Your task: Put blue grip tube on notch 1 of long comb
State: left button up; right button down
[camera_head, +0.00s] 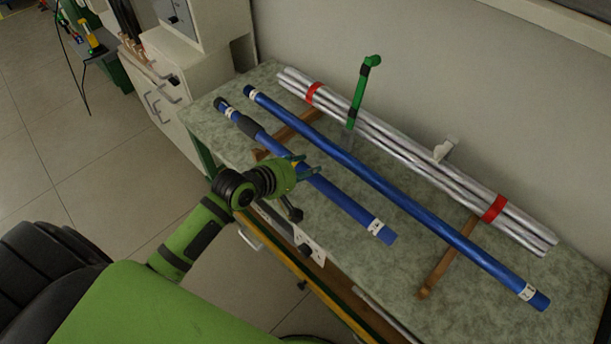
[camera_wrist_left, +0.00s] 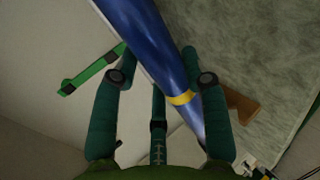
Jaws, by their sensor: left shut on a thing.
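The blue grip tube (camera_head: 340,200) is the shorter blue tube, with a dark grip section near its far left end and white labels near both ends. My left gripper (camera_head: 306,171) is shut around its middle. In the left wrist view the blue tube (camera_wrist_left: 150,45), with a yellow band, runs between the fingers (camera_wrist_left: 160,90). Two wooden bars lie across the table, one at the left (camera_head: 296,130) and one at the right (camera_head: 448,257). Which is the long comb, and its notches, I cannot make out. The tube's height above the bars is unclear. My right gripper is out of view.
A longer blue tube (camera_head: 400,195) lies across both bars, behind the held tube. Silver rods (camera_head: 410,150) bundled with red bands lie along the wall. A green upright bracket (camera_head: 362,90) stands among them. The speckled tabletop (camera_head: 555,325) is clear at the front right.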

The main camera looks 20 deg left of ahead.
pick_arm(q)
jog(key=shift+w+a+f, duration=0.2)
jog(key=shift+w+f, duration=0.25)
jog(key=shift+w, duration=0.2)
jog(key=shift+f, duration=2)
jog(key=shift+s+d+f, duration=0.1)
jog(key=shift+s+f, duration=0.05)
jog(key=shift+f, duration=0.4)
jog(key=o, duration=1.2)
jog(key=shift+f, duration=0.1)
